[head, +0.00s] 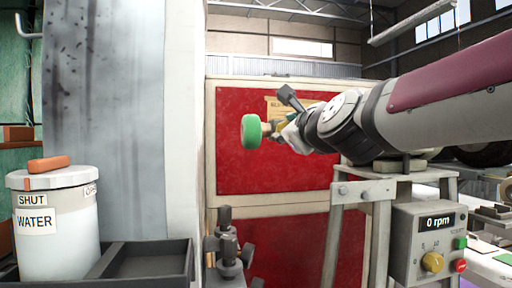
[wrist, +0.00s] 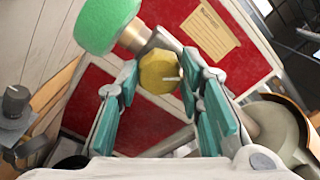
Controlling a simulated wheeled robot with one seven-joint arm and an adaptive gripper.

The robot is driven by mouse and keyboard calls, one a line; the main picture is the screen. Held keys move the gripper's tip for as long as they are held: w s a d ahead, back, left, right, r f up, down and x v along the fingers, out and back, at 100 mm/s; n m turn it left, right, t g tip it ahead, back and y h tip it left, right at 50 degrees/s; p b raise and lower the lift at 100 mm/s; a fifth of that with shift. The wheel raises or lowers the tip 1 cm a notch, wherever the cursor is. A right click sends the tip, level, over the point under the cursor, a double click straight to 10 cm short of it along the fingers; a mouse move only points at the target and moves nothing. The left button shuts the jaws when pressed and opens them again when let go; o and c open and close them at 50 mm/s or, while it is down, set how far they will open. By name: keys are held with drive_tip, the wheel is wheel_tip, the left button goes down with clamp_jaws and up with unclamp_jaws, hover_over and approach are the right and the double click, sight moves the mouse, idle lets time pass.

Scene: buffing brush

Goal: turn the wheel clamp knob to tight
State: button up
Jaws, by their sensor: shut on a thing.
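The yellow clamp knob (wrist: 158,72) has a small white mark on its right side and sits between my fingertips in the wrist view. My gripper (wrist: 160,80) has teal finger pads, one on each side of the knob, and is shut on it. A green wheel (wrist: 106,24) on a metal shaft is just beyond the knob, at upper left. In the head view, the green wheel (head: 250,132) sticks out left of my gripper (head: 284,130). There the knob is mostly hidden by my fingers.
A red panel (head: 235,165) with a paper notice stands behind. A control box (head: 408,245) reading 0 rpm is at lower right, with its own yellow dial (head: 433,262). A white water pot (head: 58,235) marked SHUT and a dark tray (head: 150,262) are at left.

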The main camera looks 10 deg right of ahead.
drive_tip(key=shift+d+f+m+b, duration=0.1)
drive_tip(key=shift+m+b, duration=1.75)
drive_tip(key=shift+m, duration=2.05)
drive_tip(key=o, duration=1.2)
drive_tip(key=shift+c, duration=0.2)
drive_tip(key=shift+s, duration=0.1)
drive_tip(key=s, duration=1.1)
drive_tip(key=shift+s, duration=0.4)
